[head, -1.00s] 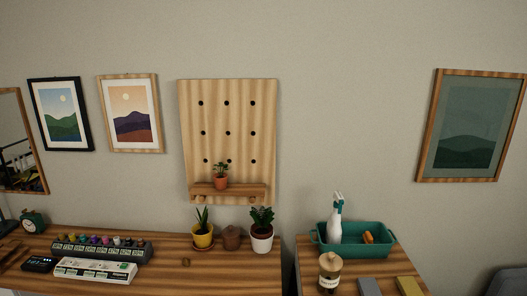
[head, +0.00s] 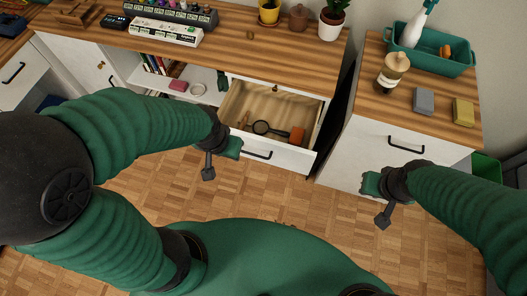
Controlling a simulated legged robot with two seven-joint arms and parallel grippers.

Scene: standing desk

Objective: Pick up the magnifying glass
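The magnifying glass (head: 261,127) lies in the open drawer (head: 235,101) of the desk in the head view. Its dark round rim is at left and its dark handle points right, toward an orange item (head: 297,135). My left gripper (head: 228,150) is just in front of the drawer's left front corner, apart from the magnifying glass. My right gripper (head: 374,186) is in front of the right cabinet, well to the right of the drawer. Both grippers look empty. The view is too small to tell whether their fingers are open or shut.
A thin wooden item (head: 243,119) lies at the drawer's left. The wooden desktop (head: 225,34) overhangs the drawer's back. An open shelf (head: 175,84) is left of it. The right cabinet (head: 372,143) and its handle stand near my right gripper. Parquet floor is clear below.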

